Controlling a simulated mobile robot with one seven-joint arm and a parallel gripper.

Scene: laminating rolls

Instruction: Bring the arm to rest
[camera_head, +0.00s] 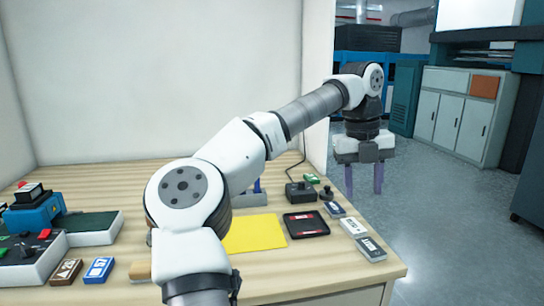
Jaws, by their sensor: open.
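My gripper (364,178) is at the right of the head view, pointing down with its two fingers apart. It is open, with nothing between the fingers. It appears beyond the right edge of the wooden table (300,284), with grey floor behind it. My arm reaches from the bottom centre up and to the right, bent at its large white joints. It hides part of the table's middle.
A yellow sheet (254,233), a black tray (306,224), a black box with a knob (300,192) and several small labelled blocks (371,248) lie on the right side. A blue device (34,212) and labelled blocks (98,270) are left. White panels (170,80) stand behind.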

